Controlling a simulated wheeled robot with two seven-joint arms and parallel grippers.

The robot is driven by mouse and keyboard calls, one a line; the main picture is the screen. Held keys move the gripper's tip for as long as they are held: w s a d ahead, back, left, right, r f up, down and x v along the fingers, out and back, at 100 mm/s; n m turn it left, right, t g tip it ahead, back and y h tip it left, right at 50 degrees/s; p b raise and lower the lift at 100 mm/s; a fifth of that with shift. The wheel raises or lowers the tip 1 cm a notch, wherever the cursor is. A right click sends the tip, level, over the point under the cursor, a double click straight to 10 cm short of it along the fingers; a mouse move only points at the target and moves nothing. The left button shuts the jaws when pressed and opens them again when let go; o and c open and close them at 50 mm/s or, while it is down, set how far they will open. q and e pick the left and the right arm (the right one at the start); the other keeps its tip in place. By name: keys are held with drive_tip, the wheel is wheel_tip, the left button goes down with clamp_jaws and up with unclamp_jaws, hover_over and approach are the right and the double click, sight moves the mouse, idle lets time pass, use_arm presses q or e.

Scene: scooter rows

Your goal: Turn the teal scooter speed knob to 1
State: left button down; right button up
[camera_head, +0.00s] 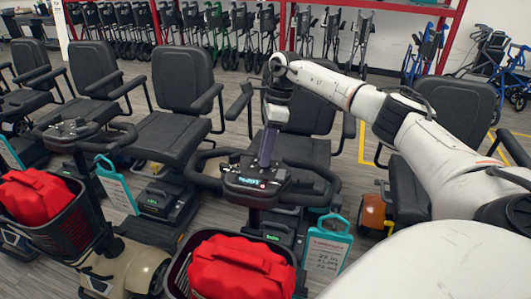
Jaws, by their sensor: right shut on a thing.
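The middle scooter's black control console (240,191) has a small lit display (250,182), its digits too small to read surely. My right arm reaches in from the right, and my right gripper (264,164) points down at the console's far edge. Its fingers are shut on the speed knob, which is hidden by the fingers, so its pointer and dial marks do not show. The teal body of this scooter does not show clearly; a teal-framed tag (328,243) hangs at its right side. My left gripper is out of view.
A basket with a red bag (240,268) is in front of the console. Another scooter with a red bag (38,204) stands at left. Black seats (183,79) stand behind. Walkers (334,34) line the back under a red rack.

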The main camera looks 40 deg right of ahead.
drive_tip(key=n+b, duration=0.1)
drive_tip(key=n, duration=0.5)
drive_tip(key=shift+w+n+g, duration=0.1)
drive_tip(key=shift+n+g, duration=0.2)
drive_tip(key=shift+g, duration=0.1)
drive_tip(key=n+g+b, duration=0.1)
drive_tip(key=n, duration=0.4)
drive_tip(key=n+b, duration=0.1)
drive_tip(key=n, duration=0.4)
drive_tip(key=shift+r+g, duration=0.1)
drive_tip(key=shift+g, duration=0.2)
drive_tip(key=n, duration=0.5)
drive_tip(key=shift+h, duration=0.4)
drive_tip(key=shift+n, duration=0.4)
drive_tip(key=o, duration=1)
drive_tip(key=shift+o, duration=0.2)
